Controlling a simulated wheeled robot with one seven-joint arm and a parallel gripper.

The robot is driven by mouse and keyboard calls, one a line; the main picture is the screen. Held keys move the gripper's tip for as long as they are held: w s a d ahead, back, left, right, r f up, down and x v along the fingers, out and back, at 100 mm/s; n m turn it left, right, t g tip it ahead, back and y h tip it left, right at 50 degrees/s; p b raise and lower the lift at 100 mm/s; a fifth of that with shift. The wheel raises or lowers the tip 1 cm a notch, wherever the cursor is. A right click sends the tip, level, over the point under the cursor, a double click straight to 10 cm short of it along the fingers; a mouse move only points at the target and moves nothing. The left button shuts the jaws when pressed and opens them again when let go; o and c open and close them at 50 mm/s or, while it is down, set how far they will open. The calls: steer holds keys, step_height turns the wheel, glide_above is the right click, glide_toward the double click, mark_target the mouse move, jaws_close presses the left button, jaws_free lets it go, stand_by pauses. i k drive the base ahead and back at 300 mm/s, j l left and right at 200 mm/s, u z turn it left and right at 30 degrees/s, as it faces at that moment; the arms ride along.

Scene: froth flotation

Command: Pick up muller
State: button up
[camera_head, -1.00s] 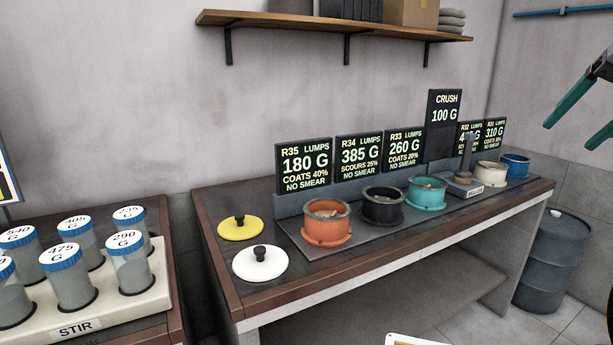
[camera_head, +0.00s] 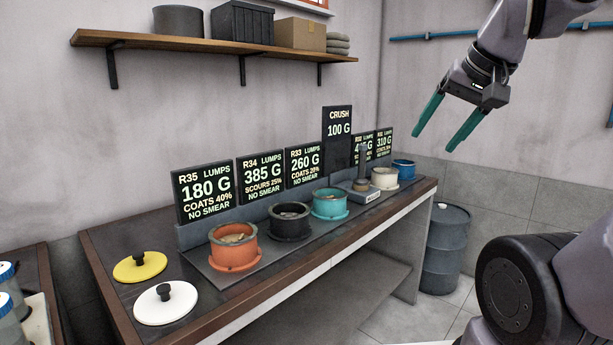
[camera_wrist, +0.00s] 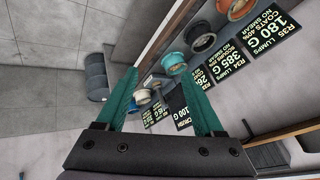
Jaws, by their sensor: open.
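The muller (camera_head: 361,172) appears as a narrow grey upright piece with a rounded tan lower part. It stands on a small grey labelled block (camera_head: 359,193) below the "CRUSH 100 G" sign (camera_head: 338,128), between the teal pot (camera_head: 329,203) and the cream pot (camera_head: 385,179). My gripper (camera_head: 436,141), with two green fingers, is open and empty. It hangs in the air to the right of the muller and above the bench, apart from it. In the wrist view my gripper (camera_wrist: 156,73) is spread, with the pots and signs beyond it; the muller is too small to make out surely there.
Orange (camera_head: 234,247), black (camera_head: 290,221) and blue (camera_head: 403,169) pots share the row, with signs behind. Yellow (camera_head: 140,266) and white (camera_head: 165,303) lids lie at the bench's left. A dark barrel (camera_head: 446,248) stands right of the bench (camera_head: 110,245). A shelf (camera_head: 215,46) hangs above.

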mark_target(360, 183)
steer(key=i+l+u, duration=0.25)
steer(key=i+l, duration=0.2)
steer(key=i+l+u, duration=0.25)
steer(key=i+l, duration=0.35)
steer(key=i+l+u, duration=0.25)
steer(key=i+l, duration=0.2)
steer(key=l, duration=0.2)
